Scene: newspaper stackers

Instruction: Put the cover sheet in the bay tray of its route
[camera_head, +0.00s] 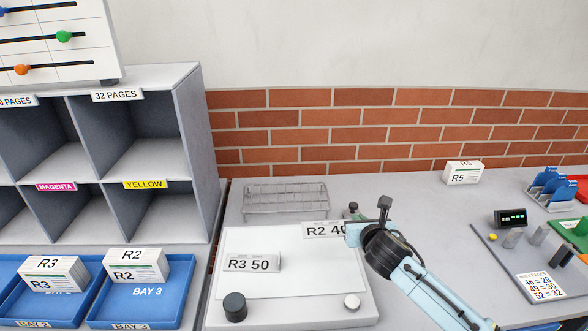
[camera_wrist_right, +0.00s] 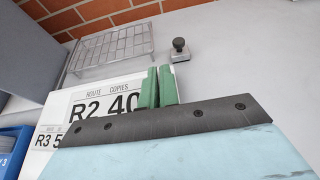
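The R2 40 cover sheet (camera_head: 322,229) is a white card at the far right of the pale board (camera_head: 300,283); it looks raised a little. It shows large in the right wrist view (camera_wrist_right: 98,106). My right gripper (camera_head: 350,232) is at its right end, which it hides. In the wrist view its green fingers (camera_wrist_right: 158,88) are close together on that end. My left gripper is out of view.
A wire rack (camera_head: 286,198) stands behind the board. Knobs (camera_head: 235,306) sit at board corners. A grey shelf unit (camera_head: 190,150) rises behind the trays. An R5 bundle (camera_head: 463,173) and a small dark display (camera_head: 510,218) are at right.

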